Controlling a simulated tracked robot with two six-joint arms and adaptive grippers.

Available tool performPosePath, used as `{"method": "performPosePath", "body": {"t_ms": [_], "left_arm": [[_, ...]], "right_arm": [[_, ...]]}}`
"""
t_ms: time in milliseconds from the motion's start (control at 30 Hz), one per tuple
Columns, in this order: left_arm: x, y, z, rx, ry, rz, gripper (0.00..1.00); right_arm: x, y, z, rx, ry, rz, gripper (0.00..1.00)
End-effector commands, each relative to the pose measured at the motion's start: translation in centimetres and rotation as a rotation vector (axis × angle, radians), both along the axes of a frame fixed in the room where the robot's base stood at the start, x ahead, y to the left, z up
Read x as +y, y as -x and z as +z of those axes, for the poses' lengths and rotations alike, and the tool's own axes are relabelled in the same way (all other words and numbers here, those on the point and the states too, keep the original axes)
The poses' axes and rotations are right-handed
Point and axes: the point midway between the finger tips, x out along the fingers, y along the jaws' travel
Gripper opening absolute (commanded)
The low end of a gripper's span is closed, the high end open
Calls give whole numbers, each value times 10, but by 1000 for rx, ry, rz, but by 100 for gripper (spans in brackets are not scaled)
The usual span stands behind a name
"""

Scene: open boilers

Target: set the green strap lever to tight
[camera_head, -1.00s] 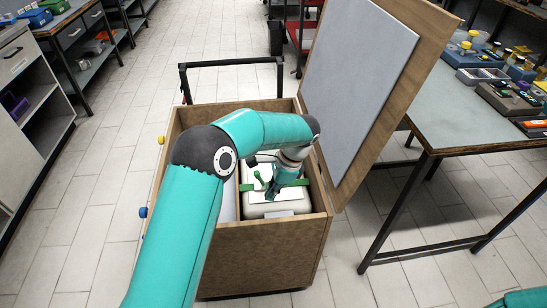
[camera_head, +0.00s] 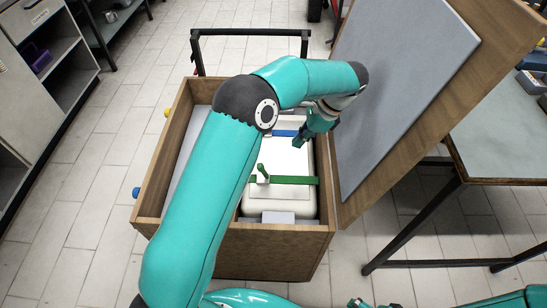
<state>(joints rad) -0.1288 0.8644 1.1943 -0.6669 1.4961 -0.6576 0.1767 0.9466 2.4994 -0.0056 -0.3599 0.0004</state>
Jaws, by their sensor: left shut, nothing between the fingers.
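A green strap (camera_head: 292,180) runs across the top of a pale boxy case (camera_head: 285,160) inside an open wooden crate (camera_head: 265,240). The green strap lever (camera_head: 263,173) is at the strap's left part, beside a small white piece, and appears to stick up. My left gripper (camera_head: 299,141) is shut and empty, pointing down over the far part of the case. It is beyond the green strap and apart from the lever. Small teal tips at the bottom edge look like part of my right gripper (camera_head: 372,304); most of it is cut off.
A blue strap (camera_head: 286,133) crosses the case farther back, near my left gripper. The crate's raised lid (camera_head: 400,100) stands on the right. A black handle bar (camera_head: 250,32) rises behind the crate. A grey worktable (camera_head: 505,135) is at the right.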

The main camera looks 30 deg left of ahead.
Motion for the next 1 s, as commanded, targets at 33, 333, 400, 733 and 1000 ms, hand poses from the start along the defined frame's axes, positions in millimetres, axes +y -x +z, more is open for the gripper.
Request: {"method": "performPosePath", "body": {"t_ms": [33,333,400,733,1000], "left_arm": [[1,0,-1,1,0,0,0],[13,8,-31,4,-1,1,0],[18,12,-44,5,0,3,0],[47,29,-94,2,0,5,0],[68,42,-104,1,1,4,0]], "right_arm": [[0,0,0,0,0,0,97],[0,0,-3,-1,0,0,97],[0,0,-4,-1,0,0,97],[0,0,-4,-1,0,0,97],[0,0,-2,-1,0,0,97]]}}
